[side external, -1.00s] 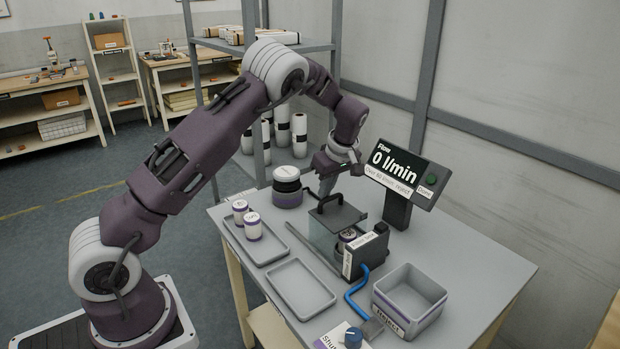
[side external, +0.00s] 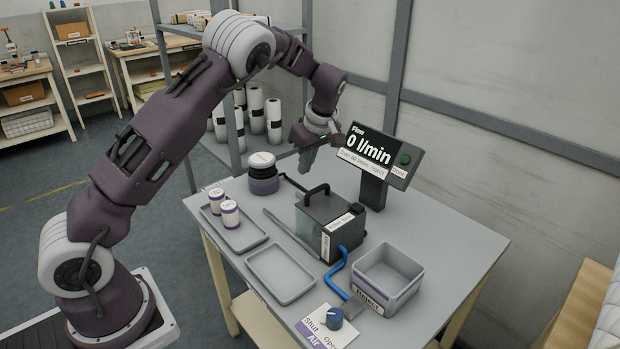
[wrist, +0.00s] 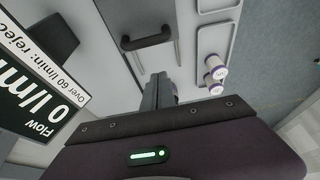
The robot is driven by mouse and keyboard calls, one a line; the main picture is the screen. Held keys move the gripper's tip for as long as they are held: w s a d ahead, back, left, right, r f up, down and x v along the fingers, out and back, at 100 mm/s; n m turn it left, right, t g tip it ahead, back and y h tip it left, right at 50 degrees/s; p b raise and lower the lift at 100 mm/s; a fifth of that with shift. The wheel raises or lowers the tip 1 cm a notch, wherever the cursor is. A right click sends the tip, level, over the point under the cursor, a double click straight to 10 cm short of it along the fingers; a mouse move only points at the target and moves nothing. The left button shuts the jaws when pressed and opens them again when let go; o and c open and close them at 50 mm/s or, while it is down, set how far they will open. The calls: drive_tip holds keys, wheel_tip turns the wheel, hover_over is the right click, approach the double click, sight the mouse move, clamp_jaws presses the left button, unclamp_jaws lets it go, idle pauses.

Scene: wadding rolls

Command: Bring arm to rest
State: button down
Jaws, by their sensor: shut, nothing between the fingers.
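My gripper (side external: 306,164) is shut and empty. It hangs in the air, fingers down, above the table behind the test box (side external: 326,222) and to the left of the flow display (side external: 370,150). The box has a dark lid with a black handle (side external: 313,190), and the lid appears closed; its inside is hidden. In the wrist view the shut fingers (wrist: 157,90) point toward the table, with the handle (wrist: 150,40) beyond them. The display reads 0 l/min, with a green Done button (side external: 405,160).
Two small white and purple rolls (side external: 229,213) stand in the left tray (side external: 247,240); the front tray (side external: 282,273) is empty. A grey reject bin (side external: 388,278) looks empty. A round canister (side external: 263,174) stands behind.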

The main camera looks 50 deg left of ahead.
drive_tip(key=s+d+r+m+t+h, duration=0.1)
drive_tip(key=s+d+r+m, duration=0.2)
drive_tip(key=r, duration=0.4)
drive_tip(key=s+d+r+m+t+h, duration=0.1)
drive_tip(key=s+d+r, duration=0.25)
drive_tip(key=r, duration=0.35)
drive_tip(key=s+d+r+m+t+h, duration=0.1)
drive_tip(key=s+d+r+m, duration=0.15)
drive_tip(key=s, duration=0.35)
drive_tip(key=s+d+r+m+h, duration=0.1)
drive_tip(key=s+d+r+m, duration=0.15)
drive_tip(key=s, duration=0.35)
drive_tip(key=s+d+f+m+t, duration=0.1)
drive_tip(key=s+d+f+m, duration=0.1)
drive_tip(key=s+m, duration=0.2)
drive_tip(key=s+d+f+m+t, duration=0.1)
drive_tip(key=s+m, duration=0.4)
drive_tip(key=s, duration=0.6)
drive_tip(key=d+f, duration=0.1)
drive_tip(key=d, duration=0.1)
drive_tip(key=shift+s+d+t, duration=0.15)
drive_tip(key=shift+d+t, duration=0.15)
drive_tip(key=c, duration=2.2)
unclamp_jaws()
drive_tip(key=shift+r, duration=0.1)
